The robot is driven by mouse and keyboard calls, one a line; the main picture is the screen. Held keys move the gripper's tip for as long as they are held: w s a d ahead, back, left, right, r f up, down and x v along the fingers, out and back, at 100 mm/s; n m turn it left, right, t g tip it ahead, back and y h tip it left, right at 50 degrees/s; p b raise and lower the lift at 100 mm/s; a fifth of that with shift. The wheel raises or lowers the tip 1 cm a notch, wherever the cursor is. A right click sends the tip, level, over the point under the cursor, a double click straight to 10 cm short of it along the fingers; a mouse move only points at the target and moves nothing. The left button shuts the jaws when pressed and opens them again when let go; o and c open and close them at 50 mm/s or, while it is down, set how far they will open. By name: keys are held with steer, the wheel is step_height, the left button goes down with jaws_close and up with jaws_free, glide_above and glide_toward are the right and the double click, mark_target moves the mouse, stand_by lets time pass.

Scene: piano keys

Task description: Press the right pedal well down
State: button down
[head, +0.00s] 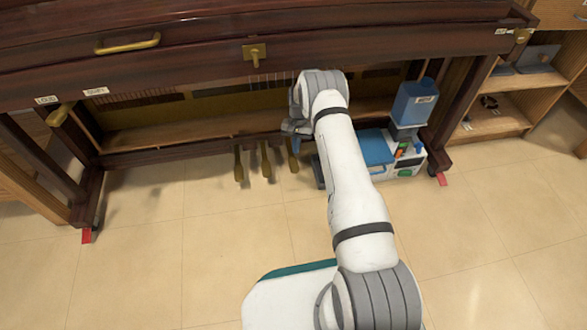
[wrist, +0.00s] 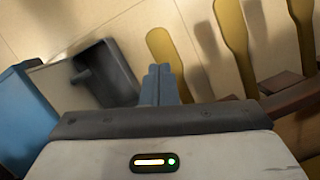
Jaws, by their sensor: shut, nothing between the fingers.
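Three brass pedals hang under the piano in the head view. The right pedal (head: 292,157) is the one nearest the blue items, with the middle pedal (head: 266,161) and the left pedal (head: 239,166) beside it. In the wrist view the order is reversed, and the right pedal (wrist: 166,52) is the leftmost brass bar. My gripper (head: 290,126) is at the pedal end of the piano's underside. Its shut, empty fingers (wrist: 159,72) appear beside the right pedal in the wrist view, overlapping its lower part. I cannot tell whether they touch it.
A blue-and-white machine (head: 375,150) with a blue container (head: 413,102) stands right of the pedals. A dark grey tray-like part (wrist: 90,72) lies close left of my fingers in the wrist view. The tiled floor (head: 160,230) in front is clear.

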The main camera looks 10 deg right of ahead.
mark_target(295, 165)
steer(key=shift+b+x, duration=0.65)
steer(key=shift+x, duration=2.6)
steer(key=shift+f, duration=1.45)
steer(key=shift+w+d+r, duration=0.15)
steer(key=shift+w+d, duration=0.05)
steer(key=shift+w, duration=0.3)
steer(key=shift+w+d+r, duration=0.15)
steer(key=shift+w+r, duration=0.05)
steer(key=shift+w, duration=0.25)
steer(key=shift+w+d+r, duration=0.15)
steer(key=shift+w+d, duration=0.05)
steer(key=shift+w, duration=0.3)
steer(key=p+v, duration=0.2)
steer(key=v, duration=0.5)
steer(key=shift+r+p, duration=0.4)
